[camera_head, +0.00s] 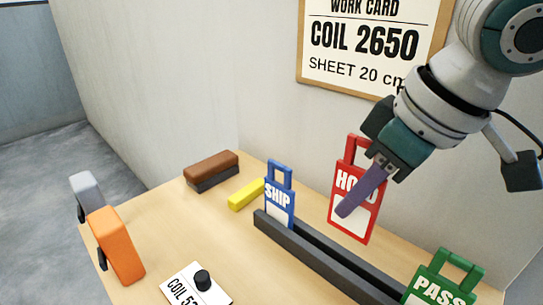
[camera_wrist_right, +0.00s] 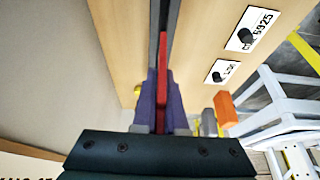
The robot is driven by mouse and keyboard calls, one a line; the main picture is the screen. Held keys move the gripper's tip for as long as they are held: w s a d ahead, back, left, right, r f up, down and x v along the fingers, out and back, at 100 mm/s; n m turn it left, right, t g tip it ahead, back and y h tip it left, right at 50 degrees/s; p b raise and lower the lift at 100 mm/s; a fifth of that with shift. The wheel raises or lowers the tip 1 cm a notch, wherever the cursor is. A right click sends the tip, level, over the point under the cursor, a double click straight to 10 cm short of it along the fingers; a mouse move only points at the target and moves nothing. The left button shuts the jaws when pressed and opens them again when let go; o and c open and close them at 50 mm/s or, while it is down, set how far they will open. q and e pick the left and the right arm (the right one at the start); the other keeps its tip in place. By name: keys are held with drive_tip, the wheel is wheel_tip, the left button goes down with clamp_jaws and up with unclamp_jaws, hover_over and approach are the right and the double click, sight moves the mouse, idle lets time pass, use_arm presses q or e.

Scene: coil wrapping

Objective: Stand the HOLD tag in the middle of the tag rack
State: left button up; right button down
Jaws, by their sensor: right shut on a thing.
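The red HOLD tag (camera_head: 341,226) is upright in the head view, with its bottom edge seeming a little above the tag rack. My right gripper (camera_head: 347,208) is shut on it, a purple finger crossing its face. In the right wrist view the tag (camera_wrist_right: 162,55) shows edge-on between the fingers (camera_wrist_right: 162,88), roughly in line with the dark rack (camera_wrist_right: 155,12). The dark grey tag rack (camera_head: 312,262) is a long slotted bar. The blue SHIP tag (camera_head: 280,207) stands at its far-left end. The green PASS tag (camera_head: 438,291) is at its near-right end. My left gripper is out of view.
A yellow block (camera_head: 246,194) and a brown-and-black block (camera_head: 211,170) lie behind the rack's left end. Orange (camera_head: 117,246) and grey (camera_head: 86,192) objects stand at the table's left edge. A black-knobbed card (camera_head: 190,289) lies in front. A wall with a work card (camera_head: 370,40) is behind.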

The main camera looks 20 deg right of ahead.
sight(377, 215)
drive_tip(key=shift+f+b, duration=2.3)
drive_tip(key=shift+b, duration=0.15)
drive_tip(key=shift+f+b, duration=0.35)
drive_tip(key=shift+f, duration=1.3)
drive_tip(key=c, duration=0.9)
unclamp_jaws()
drive_tip(key=p+v, duration=0.2)
drive_tip(key=v, duration=0.8)
